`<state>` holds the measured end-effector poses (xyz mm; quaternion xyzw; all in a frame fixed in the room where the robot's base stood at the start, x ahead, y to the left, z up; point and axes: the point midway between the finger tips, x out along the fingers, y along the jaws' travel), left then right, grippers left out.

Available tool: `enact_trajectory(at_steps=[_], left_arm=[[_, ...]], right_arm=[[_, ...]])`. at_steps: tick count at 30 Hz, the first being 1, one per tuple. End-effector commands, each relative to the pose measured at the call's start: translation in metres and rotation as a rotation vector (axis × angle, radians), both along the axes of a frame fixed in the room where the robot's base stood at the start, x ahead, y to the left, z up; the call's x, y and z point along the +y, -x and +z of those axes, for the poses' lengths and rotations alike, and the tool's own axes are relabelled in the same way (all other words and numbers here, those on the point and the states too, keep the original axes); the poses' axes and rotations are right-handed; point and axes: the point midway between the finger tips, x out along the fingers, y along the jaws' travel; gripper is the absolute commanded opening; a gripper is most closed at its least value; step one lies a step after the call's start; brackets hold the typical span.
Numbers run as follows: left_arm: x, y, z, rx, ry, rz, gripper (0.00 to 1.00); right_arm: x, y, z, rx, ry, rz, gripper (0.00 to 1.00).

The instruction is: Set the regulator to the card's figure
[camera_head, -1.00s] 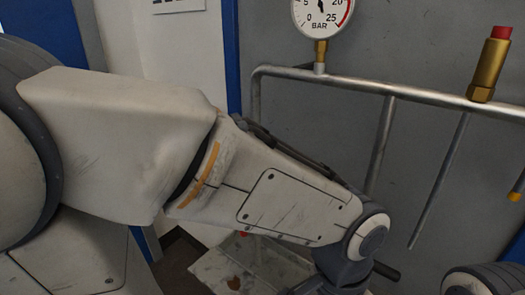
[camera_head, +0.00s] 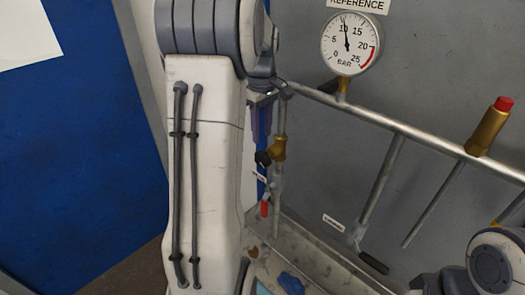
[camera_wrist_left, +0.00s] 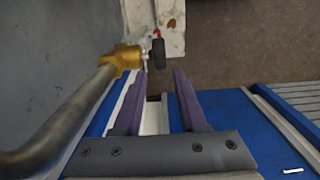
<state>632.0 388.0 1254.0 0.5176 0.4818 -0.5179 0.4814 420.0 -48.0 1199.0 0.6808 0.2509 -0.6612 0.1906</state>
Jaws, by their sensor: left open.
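A brass regulator (camera_head: 279,148) with a black knob (camera_head: 263,159) sits on the vertical pipe beside my left arm. A round gauge (camera_head: 351,44) under a REFERENCE label (camera_head: 357,4) reads about 10 bar. A white sheet (camera_head: 26,32) is cut off at upper left; no figure is readable. My right gripper is out of view.
A grey pipe rail (camera_head: 400,128) runs across the wall. A brass valve with a red cap (camera_head: 490,127) stands on it. A red handle (camera_head: 265,208) hangs below the regulator. A tray (camera_head: 318,262) lies below, with a blue item (camera_head: 292,283) on it.

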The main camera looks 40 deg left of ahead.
Motion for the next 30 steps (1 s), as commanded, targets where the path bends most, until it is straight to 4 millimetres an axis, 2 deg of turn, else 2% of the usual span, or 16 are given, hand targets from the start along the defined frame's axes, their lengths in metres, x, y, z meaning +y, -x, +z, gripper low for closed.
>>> enact_trajectory(at_steps=[6, 12, 18, 26, 29, 30], left_arm=[[-0.002, 0.001, -0.041, 0.006, 0.004, -0.004, 0.41], [-0.002, 0.0, -0.073, 0.004, 0.003, -0.006, 0.41], [-0.002, 0.0, -0.087, 0.001, 0.001, -0.006, 0.41], [-0.002, 0.0, -0.089, -0.001, 0.0, -0.006, 0.41], [-0.002, 0.0, -0.089, -0.001, 0.0, -0.006, 0.07], [-0.002, 0.0, -0.089, -0.001, 0.0, -0.006, 0.0]], right_arm=[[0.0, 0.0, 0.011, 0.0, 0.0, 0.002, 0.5], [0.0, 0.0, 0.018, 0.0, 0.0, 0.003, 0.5], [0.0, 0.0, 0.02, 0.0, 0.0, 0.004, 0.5], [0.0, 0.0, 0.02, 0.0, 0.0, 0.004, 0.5], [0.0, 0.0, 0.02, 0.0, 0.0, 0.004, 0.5], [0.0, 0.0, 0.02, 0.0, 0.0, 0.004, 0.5]])
